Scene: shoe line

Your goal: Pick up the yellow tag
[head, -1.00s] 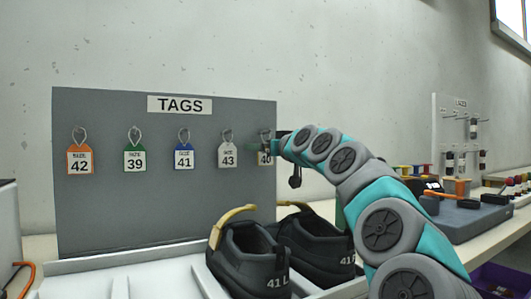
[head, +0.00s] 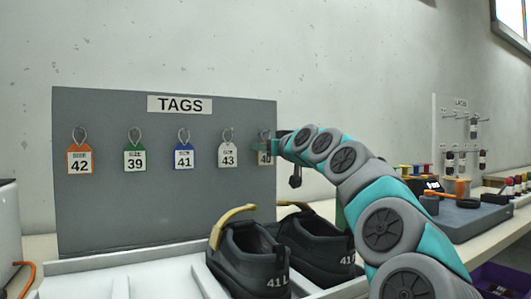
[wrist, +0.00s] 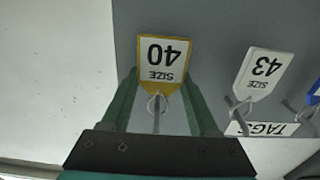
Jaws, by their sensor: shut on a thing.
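The yellow-edged tag marked 40 (head: 265,159) hangs at the right end of the grey TAGS board (head: 160,215), partly hidden by my gripper (head: 272,146). In the wrist view the yellow tag (wrist: 164,60) appears upside down, with its wire loop between the green fingers of my gripper (wrist: 162,88). The fingers are shut on the tag at its loop end.
Orange 42 (head: 80,161), green 39 (head: 135,160), blue 41 (head: 184,159) and white 43 (head: 228,156) tags hang to the left. Dark shoes (head: 250,258) stand below the board. A rack (head: 445,140) and a grey fixture (head: 465,215) are at right.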

